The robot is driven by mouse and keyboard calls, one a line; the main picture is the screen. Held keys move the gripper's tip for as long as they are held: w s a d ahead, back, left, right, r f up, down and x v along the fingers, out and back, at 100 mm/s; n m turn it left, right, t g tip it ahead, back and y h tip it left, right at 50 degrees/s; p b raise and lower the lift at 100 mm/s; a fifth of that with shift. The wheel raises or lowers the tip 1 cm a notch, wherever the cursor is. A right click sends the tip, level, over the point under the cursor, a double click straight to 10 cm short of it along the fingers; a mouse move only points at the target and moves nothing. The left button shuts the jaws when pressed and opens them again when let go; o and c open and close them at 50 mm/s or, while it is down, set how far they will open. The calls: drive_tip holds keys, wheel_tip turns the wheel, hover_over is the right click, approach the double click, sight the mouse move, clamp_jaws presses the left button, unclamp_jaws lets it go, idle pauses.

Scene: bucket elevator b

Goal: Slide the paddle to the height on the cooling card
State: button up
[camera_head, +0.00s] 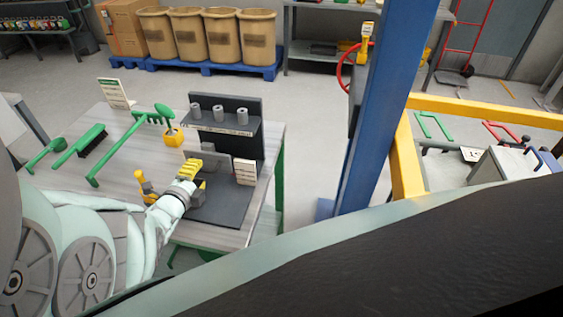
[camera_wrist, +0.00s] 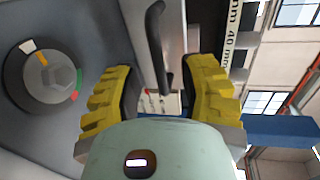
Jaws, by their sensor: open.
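My gripper (camera_head: 191,176) is over the front of the workbench, before a dark shelf fixture (camera_head: 226,105). In the wrist view its yellow fingers (camera_wrist: 161,78) are open and spread. A black bar handle (camera_wrist: 155,45) on a grey panel shows between them, with no visible grip on it; I cannot tell whether it belongs to the paddle. A strip marked "40 mm" (camera_wrist: 228,48) lies beyond the right finger. A white card (camera_head: 245,172) stands right of the gripper; another with a green header (camera_head: 113,93) stands at the bench's back left. Their text is unreadable.
A round dial (camera_wrist: 52,78) with coloured marks is at the wrist view's left. Green tools, including a brush (camera_head: 92,140), and a yellow block (camera_head: 172,135) lie on the bench (camera_head: 125,175). A blue post (camera_head: 378,110) and yellow rail (camera_head: 480,108) stand to the right.

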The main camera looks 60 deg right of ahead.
sight(205, 163)
drive_tip(key=shift+b+x, duration=0.7)
drive_tip(key=shift+x, duration=0.5)
drive_tip(key=shift+o, duration=0.2)
clamp_jaws()
